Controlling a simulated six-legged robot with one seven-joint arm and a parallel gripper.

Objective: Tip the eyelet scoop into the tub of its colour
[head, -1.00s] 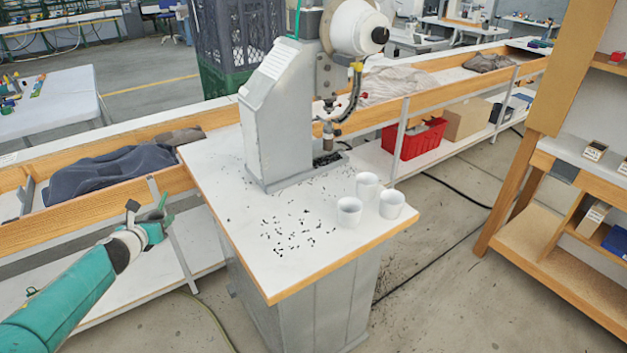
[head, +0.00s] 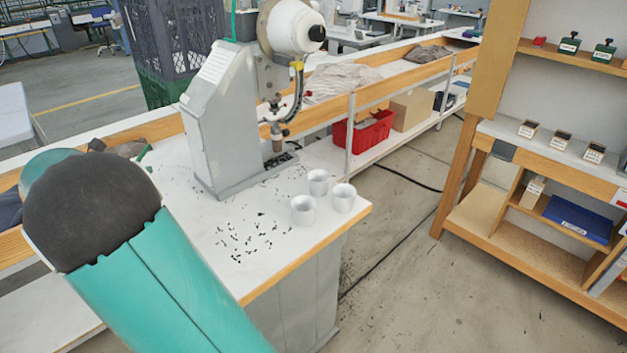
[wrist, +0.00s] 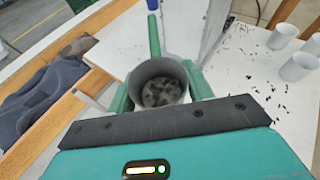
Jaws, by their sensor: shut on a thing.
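The scoop (wrist: 159,68) is a round grey cup with dark eyelets inside and a green handle (wrist: 154,36) pointing up the wrist view. My gripper (wrist: 160,98) is shut on it, with a green finger on either side of the cup. In the head view my teal arm hides the gripper and most of the scoop. Three white tubs, a front one (head: 303,210), a back one (head: 318,182) and a right one (head: 343,197), stand upright on the press table. They also show at the wrist view's right edge (wrist: 298,67). No colour marks are clear on them.
Loose dark eyelets (head: 243,240) lie on the white table top (head: 285,258). A red bin (head: 362,132) is behind, and a wooden shelf (head: 555,152) with small labelled boxes stands right. Open floor lies between table and shelf.

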